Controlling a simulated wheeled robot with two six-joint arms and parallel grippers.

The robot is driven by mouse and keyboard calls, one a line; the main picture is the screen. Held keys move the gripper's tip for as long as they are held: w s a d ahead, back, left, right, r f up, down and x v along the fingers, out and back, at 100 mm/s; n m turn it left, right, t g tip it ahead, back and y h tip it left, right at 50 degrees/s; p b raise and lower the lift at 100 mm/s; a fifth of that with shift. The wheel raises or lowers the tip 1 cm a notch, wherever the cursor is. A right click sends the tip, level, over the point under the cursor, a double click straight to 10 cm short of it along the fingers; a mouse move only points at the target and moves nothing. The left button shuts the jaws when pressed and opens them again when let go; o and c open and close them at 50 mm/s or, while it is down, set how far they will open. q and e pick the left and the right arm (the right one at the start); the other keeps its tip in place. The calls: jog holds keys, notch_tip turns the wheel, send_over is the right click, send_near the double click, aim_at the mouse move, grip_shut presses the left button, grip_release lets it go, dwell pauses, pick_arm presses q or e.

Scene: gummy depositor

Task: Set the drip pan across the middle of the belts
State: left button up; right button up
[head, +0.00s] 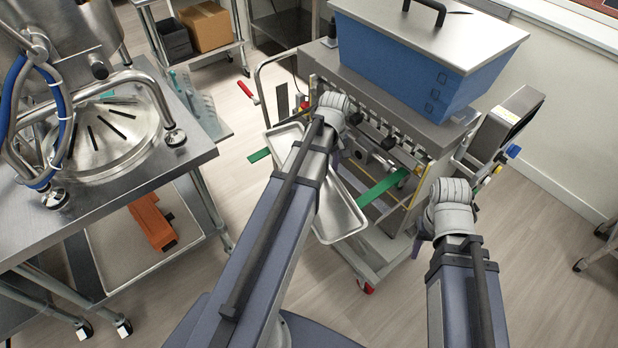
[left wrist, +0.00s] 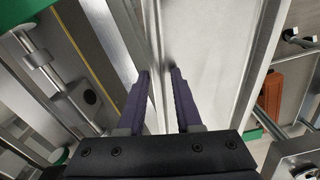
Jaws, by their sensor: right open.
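The drip pan (head: 342,217) is a long shallow metal tray in front of the machine, partly hidden behind my left arm.
The machine carries a blue hopper (head: 420,60) and has a control box (head: 505,125) at its right. A steel table (head: 185,130) with a round kettle stands at left, an orange object (head: 152,222) on its lower shelf. Floor is clear at lower right.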

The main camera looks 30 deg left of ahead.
pick_arm(q)
grip_shut()
dwell(1.2)
